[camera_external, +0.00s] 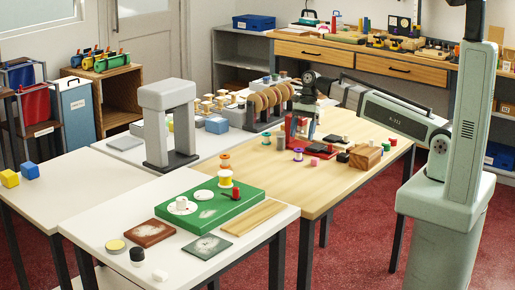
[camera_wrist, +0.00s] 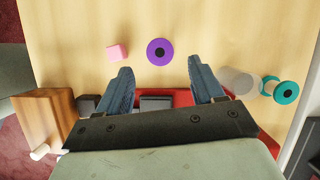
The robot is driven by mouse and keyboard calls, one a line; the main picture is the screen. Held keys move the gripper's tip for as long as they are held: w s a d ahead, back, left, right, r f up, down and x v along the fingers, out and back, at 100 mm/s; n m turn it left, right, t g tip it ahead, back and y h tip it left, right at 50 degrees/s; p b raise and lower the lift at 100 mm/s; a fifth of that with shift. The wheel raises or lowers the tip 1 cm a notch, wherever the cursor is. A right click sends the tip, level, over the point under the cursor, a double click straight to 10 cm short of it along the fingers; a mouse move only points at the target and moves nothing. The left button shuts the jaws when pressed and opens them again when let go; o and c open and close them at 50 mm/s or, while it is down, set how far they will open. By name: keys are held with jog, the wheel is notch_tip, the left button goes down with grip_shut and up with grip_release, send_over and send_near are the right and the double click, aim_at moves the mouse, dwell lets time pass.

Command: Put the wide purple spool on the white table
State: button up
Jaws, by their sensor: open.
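The purple spool (camera_wrist: 160,51) stands on the wooden table, seen from above as a purple ring with a dark centre. My gripper (camera_wrist: 159,65) is open and empty above the wooden table. In the wrist view the spool lies just beyond the fingertips, between their lines and apart from both. A white table (camera_external: 90,228) stands at the front left in the external view, with a green board (camera_external: 238,208) on it.
Near the spool are a pink block (camera_wrist: 117,51), a grey cylinder (camera_wrist: 238,82) and a teal spool (camera_wrist: 286,92). A wooden block (camera_wrist: 45,115) is at the left. The green board holds other spools. A grey arch (camera_external: 167,100) stands behind the white table.

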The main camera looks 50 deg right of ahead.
jog(key=v, duration=0.3)
jog(key=shift+d+r, duration=0.15)
jog(key=shift+r, duration=0.2)
jog(key=shift+o, duration=0.5)
jog(key=shift+d+r, duration=0.1)
jog(key=shift+r, duration=0.2)
notch_tip(320, 180, up, 2)
jog(key=m+h, duration=0.3)
jog(key=h, duration=0.1)
send_over(299, 149)
jog(key=shift+m+t, duration=0.3)
jog(key=shift+a+f, duration=0.15)
jog(key=shift+f, duration=1.9)
jog(key=shift+a+f, duration=0.1)
jog(key=shift+f, duration=1.95)
jog(key=shift+d+f, duration=0.15)
jog(key=shift+f, duration=2.45)
